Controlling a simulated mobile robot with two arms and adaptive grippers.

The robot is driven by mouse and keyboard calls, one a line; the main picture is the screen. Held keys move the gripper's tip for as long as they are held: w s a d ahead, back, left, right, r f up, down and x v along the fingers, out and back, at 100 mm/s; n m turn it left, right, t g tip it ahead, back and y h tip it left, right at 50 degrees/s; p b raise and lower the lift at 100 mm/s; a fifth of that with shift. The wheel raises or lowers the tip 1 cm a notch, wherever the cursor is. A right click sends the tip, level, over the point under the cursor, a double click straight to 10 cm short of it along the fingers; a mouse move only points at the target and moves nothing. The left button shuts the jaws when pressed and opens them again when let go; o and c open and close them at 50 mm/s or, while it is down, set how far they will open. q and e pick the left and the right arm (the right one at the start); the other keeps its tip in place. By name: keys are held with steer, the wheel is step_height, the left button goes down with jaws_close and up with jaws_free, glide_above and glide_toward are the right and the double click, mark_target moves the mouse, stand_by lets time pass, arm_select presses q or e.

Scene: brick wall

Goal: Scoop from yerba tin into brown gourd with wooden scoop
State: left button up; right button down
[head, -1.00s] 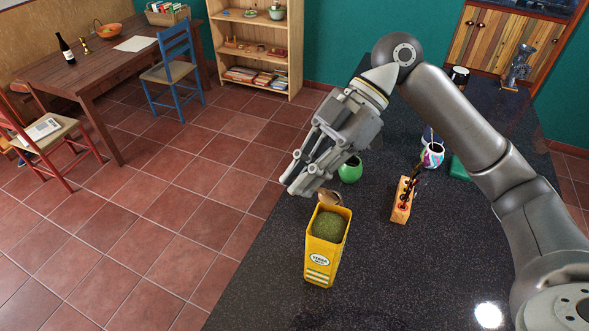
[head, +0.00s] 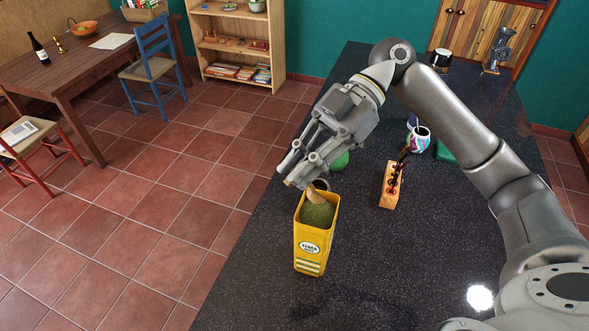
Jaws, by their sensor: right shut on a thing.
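The yellow yerba tin (head: 314,246) stands upright and open on the dark counter, with green yerba (head: 318,214) inside. My right gripper (head: 289,177) is above and just behind the tin's left rear rim. It is shut on the wooden scoop (head: 315,195), whose tan end shows low at the tin's mouth, over or in the yerba; I cannot tell its exact depth. A small dark round rim (head: 321,184) shows right behind the tin and may be the brown gourd, mostly hidden. My left gripper is out of view.
A green gourd (head: 341,160) stands behind, partly covered by my right gripper. A wooden rack (head: 389,188) with dark items and a colourful cup (head: 419,139) stand to the right. The front of the counter (head: 390,270) is clear.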

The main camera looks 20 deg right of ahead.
steer(key=f+b, duration=0.1)
steer(key=d+f+y+b, duration=0.1)
steer(key=b, duration=0.1)
steer(key=d+f+y+b, duration=0.1)
steer(key=f+b, duration=0.1)
steer(key=shift+w+d+f+g, duration=0.1)
steer(key=shift+w+g, duration=0.2)
steer(key=shift+w, duration=0.1)
steer(key=shift+p, duration=0.3)
steer(key=s+a+f+t+h+p, duration=0.1)
steer(key=a+f+t+h+p, duration=0.1)
steer(key=a+f+h, duration=0.3)
steer(key=s+a+r+t+h+p, duration=0.2)
steer(key=a+r+h+p, duration=0.2)
steer(key=r+h+p, duration=0.2)
steer(key=shift+r+h, duration=0.2)
steer(key=shift+h, duration=1)
steer(key=shift+a, duration=0.15)
